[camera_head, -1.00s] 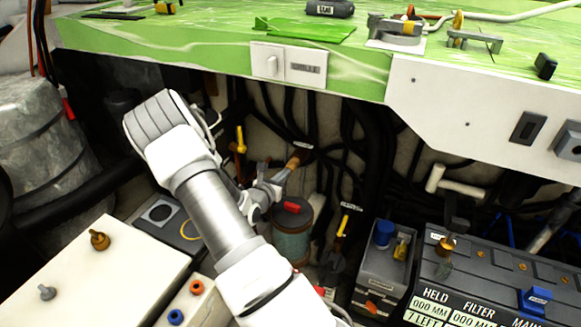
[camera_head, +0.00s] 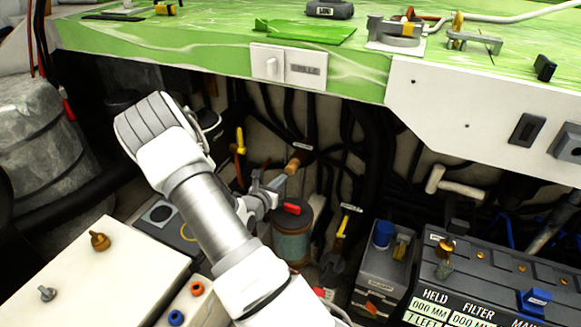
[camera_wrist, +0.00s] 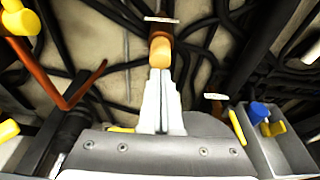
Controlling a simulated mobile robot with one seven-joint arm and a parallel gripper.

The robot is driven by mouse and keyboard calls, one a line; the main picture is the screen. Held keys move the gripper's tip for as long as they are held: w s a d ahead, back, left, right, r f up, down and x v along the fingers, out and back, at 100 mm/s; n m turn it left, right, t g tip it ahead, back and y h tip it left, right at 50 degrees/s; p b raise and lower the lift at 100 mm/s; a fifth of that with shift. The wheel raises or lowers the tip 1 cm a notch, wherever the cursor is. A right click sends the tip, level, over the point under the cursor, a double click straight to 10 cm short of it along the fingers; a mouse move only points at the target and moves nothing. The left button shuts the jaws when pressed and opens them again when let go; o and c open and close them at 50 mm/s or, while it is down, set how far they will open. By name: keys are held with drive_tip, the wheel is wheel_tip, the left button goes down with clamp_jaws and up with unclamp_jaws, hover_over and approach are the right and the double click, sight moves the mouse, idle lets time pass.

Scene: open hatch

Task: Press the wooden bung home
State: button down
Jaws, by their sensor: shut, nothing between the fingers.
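The wooden bung (camera_head: 292,167) is a short tan cylinder deep under the green deck. Its far end is at a reddish-brown pipe fitting (camera_head: 302,155). In the wrist view the bung (camera_wrist: 160,52) stands out from the fitting (camera_wrist: 162,26), just ahead of my fingertips. My gripper (camera_head: 279,182) is shut and empty, pointing at the bung's near end. In the wrist view my gripper (camera_wrist: 160,76) shows its two fingers together, in line with the bung. In the head view a small gap seems to separate them. How deep the bung sits is hidden.
Dark hoses run behind and beside the fitting. A red-topped canister (camera_head: 291,228) stands below my gripper. A yellow-handled valve (camera_head: 240,140) is to the left. A grey box with a blue cap (camera_head: 384,233) is at right. The green deck (camera_head: 200,45) overhangs above.

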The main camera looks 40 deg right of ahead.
drive_tip(key=shift+s+a, duration=0.3)
drive_tip(key=shift+a, duration=0.5)
drive_tip(key=shift+s+a, duration=0.35)
drive_tip(key=shift+a, duration=0.4)
drive_tip(key=shift+s+a, duration=0.3)
drive_tip(key=shift+a, duration=0.5)
drive_tip(key=shift+r, duration=0.1)
drive_tip(key=shift+r+p, duration=0.3)
drive_tip(key=shift+r, duration=0.05)
drive_tip(key=s+a+r+m+g+y+p, duration=0.1)
drive_tip(key=s+a+r+m+g, duration=0.1)
drive_tip(key=s+r+m, duration=0.3)
drive_tip(key=s+a+r+m+g+y+p, duration=0.1)
drive_tip(key=s+a+r+m+g, duration=0.1)
drive_tip(key=r+m, duration=0.45)
drive_tip(key=s+a+r+m+g+y+p, duration=0.1)
drive_tip(key=s+r+m+g+p, duration=0.2)
drive_tip(key=r, duration=0.5)
drive_tip(key=s+a+r+m+t+y+p, duration=0.1)
drive_tip(key=s+a+r+m+t+y, duration=0.2)
drive_tip(key=a+r, duration=0.4)
drive_tip(key=s+a+r+m+t+y+p, duration=0.2)
drive_tip(key=s+a+r+m+t+y, duration=0.2)
drive_tip(key=a+r+y, duration=0.4)
drive_tip(key=s+a+m, duration=0.1)
drive_tip(key=s+a, duration=0.1)
drive_tip(key=a, duration=0.5)
drive_tip(key=shift+s+a, duration=0.4)
